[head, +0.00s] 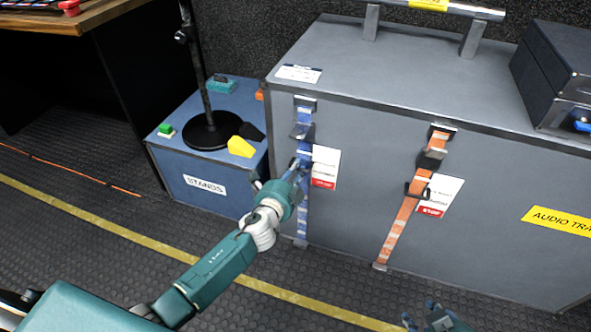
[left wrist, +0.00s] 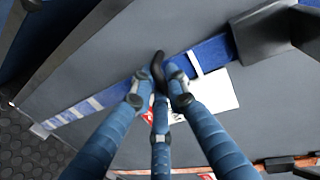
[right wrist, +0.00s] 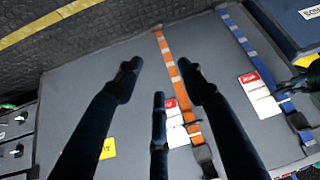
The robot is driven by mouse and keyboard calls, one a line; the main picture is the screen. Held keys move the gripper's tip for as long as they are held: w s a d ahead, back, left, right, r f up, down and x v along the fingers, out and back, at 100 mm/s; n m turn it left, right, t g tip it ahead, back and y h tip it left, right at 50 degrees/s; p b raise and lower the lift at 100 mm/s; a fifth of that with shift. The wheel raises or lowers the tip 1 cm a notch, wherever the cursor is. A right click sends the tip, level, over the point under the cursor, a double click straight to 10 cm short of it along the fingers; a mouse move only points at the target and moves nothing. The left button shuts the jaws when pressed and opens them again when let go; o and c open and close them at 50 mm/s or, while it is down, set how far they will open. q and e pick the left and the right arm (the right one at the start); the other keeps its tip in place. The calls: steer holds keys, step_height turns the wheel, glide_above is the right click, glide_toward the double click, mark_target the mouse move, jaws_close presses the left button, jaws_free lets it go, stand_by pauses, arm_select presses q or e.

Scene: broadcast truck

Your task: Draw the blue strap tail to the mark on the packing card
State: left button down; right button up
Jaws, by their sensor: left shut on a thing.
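The blue strap (head: 303,219), with white bands, runs down the front of the grey case (head: 350,225); it crosses the left wrist view diagonally (left wrist: 75,113). The white and red packing card (head: 326,167) is just right of the strap; in the left wrist view the card (left wrist: 212,92) is partly behind the fingers. My left gripper (head: 299,167) is at the strap beside the card, shut on the blue strap tail. A dark curved piece (left wrist: 158,70) shows between its fingertips; the exact grip is partly hidden. My right gripper (right wrist: 158,75) is open and empty, away from the case front.
An orange strap (head: 402,222) with its own card (head: 440,195) is to the right. A blue STANDS case (head: 207,189) on the left carries a black stand base (head: 211,131) and a yellow piece (head: 240,147). A dark box (head: 558,75) sits on the grey case.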

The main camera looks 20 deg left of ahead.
arm_select(q)
step_height(320, 180, down, 4)
steer(key=shift+s+f+b, duration=0.1)
steer(key=shift+s+b, duration=0.05)
steer(key=shift+b, duration=1.05)
arm_select(e)
steer(key=w+a+r+t+y, duration=0.2)
steer(key=w+a+r+t, duration=0.2)
steer(key=w+r, duration=0.6)
steer(key=t, duration=0.2)
steer(key=shift+w+r+t, duration=0.2)
steer(key=shift+r+t, duration=0.2)
arm_select(q)
steer(key=c, duration=1.8)
jaws_free()
arm_select(e)
steer(key=shift+f, duration=0.1)
arm_select(q)
steer(key=shift+r, duration=0.3)
steer(key=v, duration=1.1)
steer(key=shift+s, duration=0.35)
steer(key=shift+r, duration=0.1)
